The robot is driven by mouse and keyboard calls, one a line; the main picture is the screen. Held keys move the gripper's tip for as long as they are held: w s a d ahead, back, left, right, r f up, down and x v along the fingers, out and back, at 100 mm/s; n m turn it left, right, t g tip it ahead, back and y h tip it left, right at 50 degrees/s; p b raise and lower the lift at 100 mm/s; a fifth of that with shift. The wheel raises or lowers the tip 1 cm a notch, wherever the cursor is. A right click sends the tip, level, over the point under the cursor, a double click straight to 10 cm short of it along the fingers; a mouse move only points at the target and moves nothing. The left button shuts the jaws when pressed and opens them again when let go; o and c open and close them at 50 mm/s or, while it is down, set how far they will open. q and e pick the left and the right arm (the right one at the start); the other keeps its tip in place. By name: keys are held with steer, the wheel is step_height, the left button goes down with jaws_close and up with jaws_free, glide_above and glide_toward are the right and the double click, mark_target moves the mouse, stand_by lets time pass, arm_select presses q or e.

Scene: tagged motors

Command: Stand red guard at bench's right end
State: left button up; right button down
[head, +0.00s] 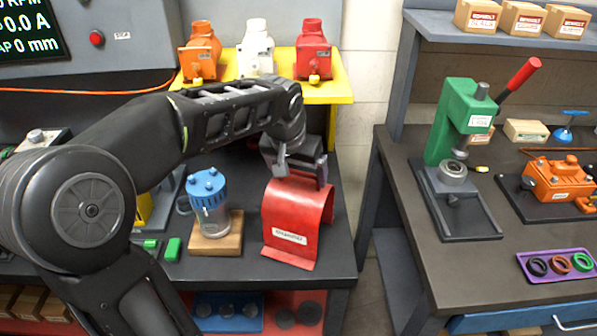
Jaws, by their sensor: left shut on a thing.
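The red guard (297,215) is a curved red sheet with a white label on its front. It is upright at the right end of the dark left bench (335,262). My left gripper (301,172) reaches down from above and is shut on the guard's top edge. The gripper hides part of that edge and the space behind it. I cannot tell whether the guard's lower edge rests on the bench or hangs just above it. My right gripper is out of view.
A blue-lidded jar (209,205) on a wooden block (217,240) stands just left of the guard. A yellow shelf (342,92) with three motors is behind. A gap separates this bench from the right bench (440,270), which holds a green press (462,120).

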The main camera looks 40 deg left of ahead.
arm_select(q)
steer(key=shift+f, duration=0.15)
steer(key=shift+f, duration=0.15)
steer(key=o, duration=1.8)
steer(key=b+v, duration=0.1)
steer(key=v, duration=1.1)
steer(key=shift+s, duration=0.1)
